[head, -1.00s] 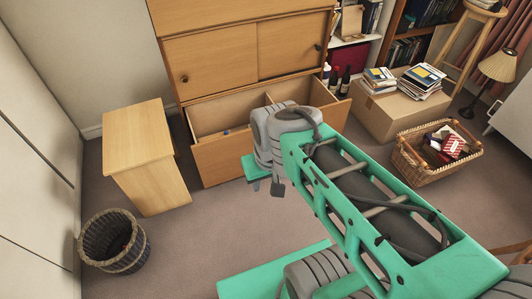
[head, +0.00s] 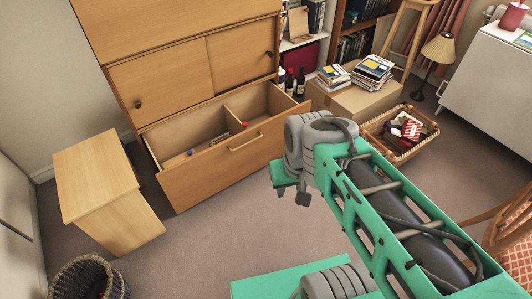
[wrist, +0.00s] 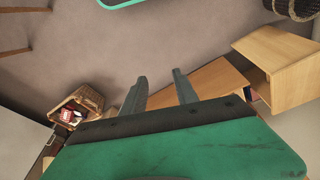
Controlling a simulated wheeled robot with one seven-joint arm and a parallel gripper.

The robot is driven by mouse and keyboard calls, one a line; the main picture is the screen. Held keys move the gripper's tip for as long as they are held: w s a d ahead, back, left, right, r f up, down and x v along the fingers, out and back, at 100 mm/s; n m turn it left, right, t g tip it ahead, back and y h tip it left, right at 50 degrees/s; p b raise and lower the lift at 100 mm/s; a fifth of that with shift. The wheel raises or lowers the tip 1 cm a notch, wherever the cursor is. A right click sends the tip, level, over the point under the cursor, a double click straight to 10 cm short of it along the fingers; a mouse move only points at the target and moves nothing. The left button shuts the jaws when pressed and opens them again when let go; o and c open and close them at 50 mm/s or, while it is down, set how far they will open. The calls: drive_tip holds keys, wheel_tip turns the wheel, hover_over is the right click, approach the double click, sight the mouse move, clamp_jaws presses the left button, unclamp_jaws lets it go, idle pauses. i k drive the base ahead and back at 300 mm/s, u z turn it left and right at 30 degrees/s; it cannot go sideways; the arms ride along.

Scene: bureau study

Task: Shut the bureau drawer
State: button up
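The wooden bureau (head: 190,65) stands against the wall in the head view. Its wide bottom drawer (head: 221,170) is pulled out, with a bar handle (head: 245,142) on its front and a divider inside. A few small items, one red and one blue, lie in it. My gripper (head: 291,192) points down to the right of the drawer front, apart from it and over the carpet. In the wrist view its two fingers (wrist: 159,78) are spread with nothing between them. The drawer front (wrist: 212,82) shows there behind the fingers, partly hidden by my gripper body.
A small wooden cabinet (head: 100,185) stands left of the drawer, and a woven bin (head: 88,279) sits front left. A box (head: 350,100) with books and a wicker basket (head: 398,150) are to the right. A patterned chair (head: 518,262) is at far right. Carpet before the drawer is clear.

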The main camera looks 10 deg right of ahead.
sight(265, 108)
drive_tip(key=z, duration=0.05)
drive_tip(key=k, duration=0.45)
drive_tip(key=u, duration=1.1)
drive_tip(key=i, duration=1.2)
drive_tip(key=z, duration=0.4)
